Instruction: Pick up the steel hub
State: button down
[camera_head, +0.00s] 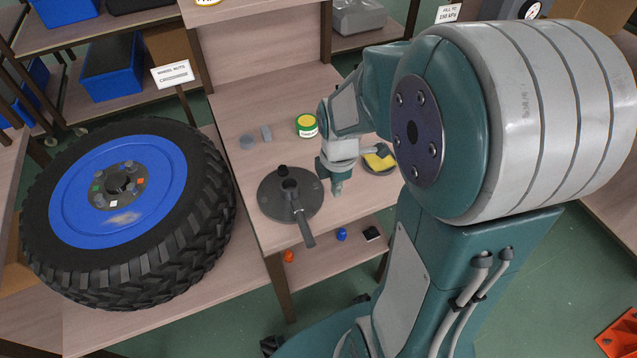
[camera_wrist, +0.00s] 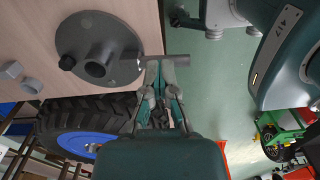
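The steel hub (camera_head: 272,200) is a dark grey round plate lying on the table, with a raised centre and a bar sticking out over the near table edge. In the wrist view the hub (camera_wrist: 88,33) is at the upper left, its bar reaching right past the edge. My gripper (camera_head: 337,190) points down, to the right of the hub in the head view. In the wrist view my gripper (camera_wrist: 160,65) has its fingertips overlapping the bar in the picture. The fingers lean toward each other, but whether they touch the bar or are shut is unclear. The hub still rests on the table.
A large wheel with a blue rim (camera_head: 70,205) lies left of the table (camera_head: 235,105). A green-yellow tin (camera_head: 307,126), small grey pieces (camera_head: 247,142) and a dish with a yellow cloth (camera_head: 380,160) are on the tabletop. A lower shelf (camera_head: 330,262) holds small coloured parts.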

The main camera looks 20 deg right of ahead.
jog(key=shift+s+d+r, duration=0.25)
jog(key=shift+s+d, duration=0.05)
jog(key=shift+s, duration=0.2)
jog(key=shift+c, duration=1.4)
grip_release()
jog(key=shift+r, duration=0.1)
